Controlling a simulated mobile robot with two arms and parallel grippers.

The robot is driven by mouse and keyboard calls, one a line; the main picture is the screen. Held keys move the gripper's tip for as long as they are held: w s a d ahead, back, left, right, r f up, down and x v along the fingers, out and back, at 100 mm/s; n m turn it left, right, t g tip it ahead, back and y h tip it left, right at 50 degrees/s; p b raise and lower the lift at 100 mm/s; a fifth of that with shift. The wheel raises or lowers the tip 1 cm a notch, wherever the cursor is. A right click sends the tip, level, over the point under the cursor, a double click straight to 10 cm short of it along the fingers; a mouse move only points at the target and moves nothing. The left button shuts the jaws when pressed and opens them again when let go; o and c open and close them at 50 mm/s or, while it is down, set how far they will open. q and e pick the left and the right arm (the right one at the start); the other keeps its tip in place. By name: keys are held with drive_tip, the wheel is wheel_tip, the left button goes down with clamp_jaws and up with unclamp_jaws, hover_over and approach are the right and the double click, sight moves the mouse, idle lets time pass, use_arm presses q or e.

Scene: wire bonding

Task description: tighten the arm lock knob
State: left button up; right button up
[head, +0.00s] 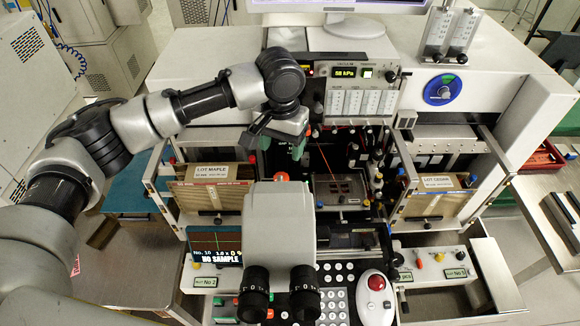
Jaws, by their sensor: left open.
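My left gripper (277,146) hangs behind the microscope head, near the upper left of the bonder's opening. Its green-tipped fingers are apart, and I see nothing between them. Several small dark knobs stand around the opening, one of them a black knob (318,108) just right of the gripper. I cannot tell which knob is the arm lock knob; the wrist and fingers hide part of that area. My right gripper is not in view.
The white microscope (281,215) with black eyepieces stands in front of the opening. Boxes labelled LOT MAPLE (201,171) and LOT CEDAR (437,182) flank it. A gauge panel (353,80) reads 58 kPa behind. A red trackball (376,283) and keypad are at the front.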

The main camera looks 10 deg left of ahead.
use_arm(q)
drive_tip(key=p, duration=0.2)
hover_over(281, 177)
drive_tip(key=f, duration=0.4)
drive_tip(key=shift+s+a+f, duration=0.1)
drive_tip(key=shift+s+f, duration=0.05)
drive_tip(key=shift+s, duration=0.15)
drive_tip(key=f, duration=0.4)
drive_tip(key=shift+w+d+f+p, duration=0.1)
drive_tip(key=shift+w+d+p, duration=0.1)
drive_tip(key=shift+w+p, duration=0.15)
drive_tip(key=shift+f, duration=0.35)
drive_tip(key=shift+s+f, duration=0.15)
drive_tip(key=shift+f, duration=0.15)
drive_tip(key=shift+c, duration=0.7)
drive_tip(key=c, duration=0.8)
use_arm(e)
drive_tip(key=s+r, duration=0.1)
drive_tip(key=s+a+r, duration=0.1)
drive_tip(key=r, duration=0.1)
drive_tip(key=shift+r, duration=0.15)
